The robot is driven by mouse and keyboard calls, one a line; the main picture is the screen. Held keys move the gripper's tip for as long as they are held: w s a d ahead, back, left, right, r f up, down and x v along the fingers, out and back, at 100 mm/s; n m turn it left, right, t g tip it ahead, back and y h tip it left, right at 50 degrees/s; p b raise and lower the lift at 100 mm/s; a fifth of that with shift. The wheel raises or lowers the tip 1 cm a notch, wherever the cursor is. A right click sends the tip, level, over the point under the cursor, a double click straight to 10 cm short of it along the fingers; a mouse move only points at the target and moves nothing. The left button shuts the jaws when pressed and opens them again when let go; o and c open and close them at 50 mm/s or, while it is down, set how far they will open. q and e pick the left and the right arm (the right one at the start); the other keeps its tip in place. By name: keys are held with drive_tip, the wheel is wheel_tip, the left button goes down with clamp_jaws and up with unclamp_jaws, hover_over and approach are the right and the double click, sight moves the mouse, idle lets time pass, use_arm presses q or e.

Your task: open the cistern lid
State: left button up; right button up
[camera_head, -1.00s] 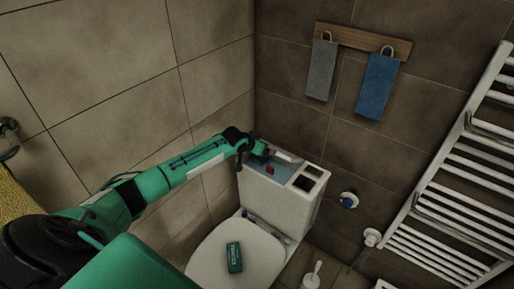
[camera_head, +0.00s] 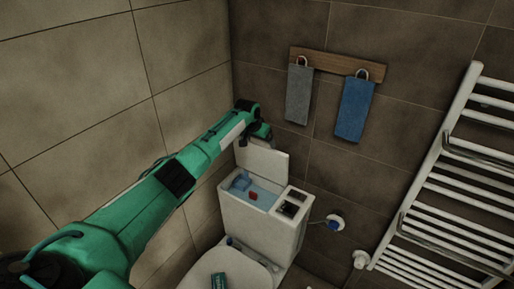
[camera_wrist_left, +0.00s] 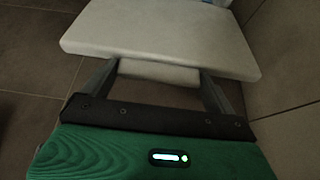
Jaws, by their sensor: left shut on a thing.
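The white cistern lid (camera_head: 262,163) stands tilted up at the back of the open cistern (camera_head: 262,222). Blue water shows inside the cistern, with a small red part and a blue part in it. My left gripper (camera_head: 262,138) is at the upper edge of the lid. In the left wrist view, the fingers of my left gripper (camera_wrist_left: 158,72) are shut on the lid (camera_wrist_left: 160,28), around a white block-like part at its near edge. The fingertips are partly hidden by the lid. My right gripper is not in view.
A dark two-part panel (camera_head: 291,202) sits on the cistern's right top. Grey (camera_head: 299,95) and blue towels (camera_head: 355,108) hang behind. A white towel radiator (camera_head: 455,170) stands at right.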

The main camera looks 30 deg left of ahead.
use_arm(q)
drive_tip(key=shift+w+d+r, duration=0.1)
drive_tip(key=shift+w+r, duration=0.15)
drive_tip(key=shift+w, duration=0.65)
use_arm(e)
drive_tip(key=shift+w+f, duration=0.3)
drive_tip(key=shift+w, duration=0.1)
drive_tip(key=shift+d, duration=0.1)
use_arm(q)
drive_tip(key=o, duration=1.1)
drive_tip(key=shift+s+r, duration=0.15)
drive_tip(key=shift+r, duration=0.05)
drive_tip(key=b+v, duration=0.3)
drive_tip(key=v, duration=1)
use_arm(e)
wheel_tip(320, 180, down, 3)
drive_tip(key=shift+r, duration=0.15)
